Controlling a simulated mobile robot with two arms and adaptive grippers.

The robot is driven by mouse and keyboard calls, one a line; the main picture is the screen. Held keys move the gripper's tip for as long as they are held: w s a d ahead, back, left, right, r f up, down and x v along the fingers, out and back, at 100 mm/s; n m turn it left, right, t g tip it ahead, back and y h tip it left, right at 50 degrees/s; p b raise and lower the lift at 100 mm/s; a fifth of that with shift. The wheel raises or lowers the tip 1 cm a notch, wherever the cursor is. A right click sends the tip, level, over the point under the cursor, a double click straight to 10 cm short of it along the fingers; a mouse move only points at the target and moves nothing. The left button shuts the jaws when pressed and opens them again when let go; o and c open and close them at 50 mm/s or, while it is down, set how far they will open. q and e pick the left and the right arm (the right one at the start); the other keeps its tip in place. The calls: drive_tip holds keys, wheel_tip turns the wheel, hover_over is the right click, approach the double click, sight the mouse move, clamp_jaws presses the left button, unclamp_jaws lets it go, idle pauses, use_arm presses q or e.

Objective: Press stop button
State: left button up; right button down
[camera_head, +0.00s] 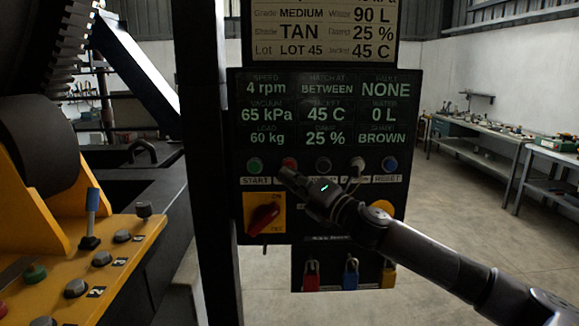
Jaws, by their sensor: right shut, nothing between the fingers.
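A row of buttons runs along the dark control panel (236,120). The green button (254,166) has a START label under it. The red button (290,163) sits just right of the green one. Its label is hidden behind my right gripper (286,174). That gripper is shut and empty, with its tips at the lower edge of the red button. I cannot tell whether they touch it. The arm comes in from the lower right and crosses the panel's lower part. My left gripper is not in view.
A red rotary switch (264,214) on a yellow plate sits below. Padlocks hang beneath. A yellow console (120,262) stands left; benches line the right wall.

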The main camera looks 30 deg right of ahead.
drive_tip(key=shift+w+d+p, duration=0.25)
drive_tip(key=shift+w+p, duration=0.05)
drive_tip(key=shift+w, duration=0.05)
idle(0.7)
drive_tip(key=shift+s, duration=0.1)
idle(0.4)
drive_tip(key=shift+s+a+b, duration=0.4)
drive_tip(key=shift+s+b, duration=0.1)
drive_tip(key=shift+s, duration=0.15)
drive_tip(key=s+a+b, duration=0.1)
drive_tip(key=s+b, duration=0.1)
drive_tip(key=s+a+b, duration=0.1)
drive_tip(key=s, duration=0.1)
drive_tip(key=shift+s+a, duration=0.1)
drive_tip(key=shift+a, duration=0.25)
